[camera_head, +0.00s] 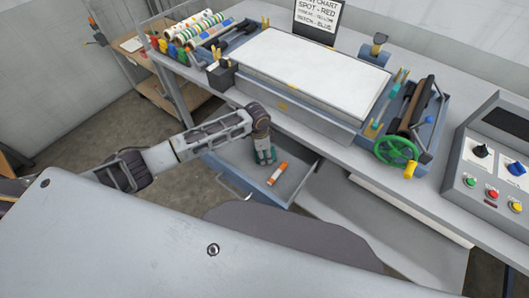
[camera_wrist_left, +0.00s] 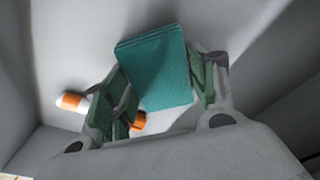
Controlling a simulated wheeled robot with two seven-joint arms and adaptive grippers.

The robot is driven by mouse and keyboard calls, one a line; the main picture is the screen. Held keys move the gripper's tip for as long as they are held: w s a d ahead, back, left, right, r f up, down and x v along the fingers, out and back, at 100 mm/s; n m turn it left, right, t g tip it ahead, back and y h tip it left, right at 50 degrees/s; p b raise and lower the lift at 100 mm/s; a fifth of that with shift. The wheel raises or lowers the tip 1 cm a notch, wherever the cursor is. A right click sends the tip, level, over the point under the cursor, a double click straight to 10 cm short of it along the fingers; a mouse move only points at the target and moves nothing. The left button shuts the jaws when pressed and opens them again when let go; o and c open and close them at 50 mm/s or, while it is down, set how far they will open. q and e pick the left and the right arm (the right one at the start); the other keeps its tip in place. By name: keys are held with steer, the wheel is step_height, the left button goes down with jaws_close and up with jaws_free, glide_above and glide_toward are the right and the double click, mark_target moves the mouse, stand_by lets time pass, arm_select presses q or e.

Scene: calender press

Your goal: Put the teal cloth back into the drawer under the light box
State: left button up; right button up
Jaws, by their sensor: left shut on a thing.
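The drawer (camera_head: 232,183) under the light box (camera_head: 318,72) is pulled open. My left gripper (camera_head: 265,157) reaches down inside it. In the left wrist view the teal cloth (camera_wrist_left: 156,62), a folded flat rectangle, stands between the green-padded fingers of the left gripper (camera_wrist_left: 162,88), which is shut on it. Whether the cloth touches the drawer floor I cannot tell. In the head view the cloth is hard to tell from the green finger pads. My right gripper is not in view.
An orange and white tube (camera_head: 277,173) lies in the drawer just right of the gripper; it also shows in the left wrist view (camera_wrist_left: 72,102). The press with a green handwheel (camera_head: 396,150) and the control box (camera_head: 490,170) stand to the right.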

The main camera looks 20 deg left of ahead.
arm_select(q)
steer(key=shift+f, duration=0.15)
steer(key=o, duration=1)
steer(key=shift+r, duration=0.2)
steer(key=shift+s+a+r, duration=0.1)
steer(key=shift+a+r, duration=0.1)
steer(key=shift+r, duration=1.65)
steer(key=shift+s+a+r, duration=0.1)
steer(key=shift+a+r, duration=0.1)
steer(key=shift+r, duration=1.65)
